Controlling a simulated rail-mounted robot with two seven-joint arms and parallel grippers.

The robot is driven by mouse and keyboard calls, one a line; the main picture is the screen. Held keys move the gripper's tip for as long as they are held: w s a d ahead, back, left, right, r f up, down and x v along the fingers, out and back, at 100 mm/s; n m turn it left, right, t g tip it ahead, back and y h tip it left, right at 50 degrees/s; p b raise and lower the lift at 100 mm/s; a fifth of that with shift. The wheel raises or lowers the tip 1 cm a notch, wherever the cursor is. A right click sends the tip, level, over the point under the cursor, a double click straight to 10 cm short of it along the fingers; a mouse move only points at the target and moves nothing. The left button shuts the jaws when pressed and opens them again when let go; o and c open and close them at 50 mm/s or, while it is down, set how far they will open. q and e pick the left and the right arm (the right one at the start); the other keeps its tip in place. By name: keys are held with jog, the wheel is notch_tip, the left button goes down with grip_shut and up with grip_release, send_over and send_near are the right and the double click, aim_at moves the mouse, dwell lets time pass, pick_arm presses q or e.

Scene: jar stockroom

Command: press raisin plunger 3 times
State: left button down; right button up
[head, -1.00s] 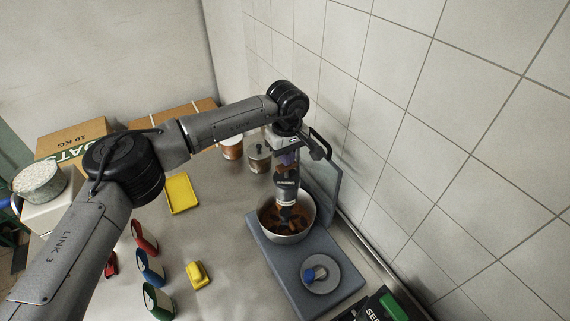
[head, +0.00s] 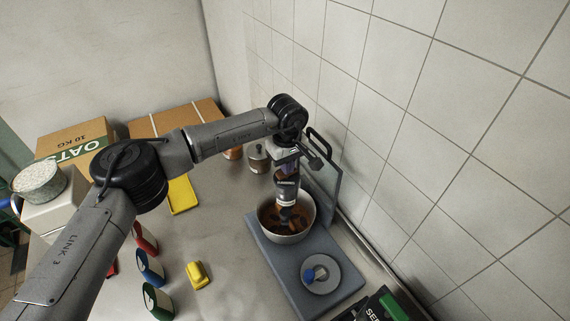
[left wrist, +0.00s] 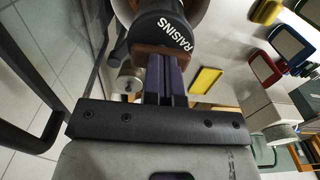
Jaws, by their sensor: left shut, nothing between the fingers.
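My left gripper (head: 283,173) is directly above the dispenser, pointing down. Its purple fingers (left wrist: 163,68) are shut with nothing between them, and their tips meet or nearly meet the brown part. Exact contact cannot be told. My right gripper is not in view.
The bowl stands on a grey slab (head: 268,252) beside a round plate (head: 325,283) with a blue knob. The tiled wall is close on the right. Jars (head: 257,160), a yellow tray (head: 182,194) and colored containers (head: 150,268) stand on the counter.

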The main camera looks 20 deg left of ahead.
pick_arm(q)
jog(key=shift+r, duration=2.7)
jog(key=shift+r, duration=0.1)
notch_tip(320, 180, up, 4)
jog(key=shift+f, duration=0.1)
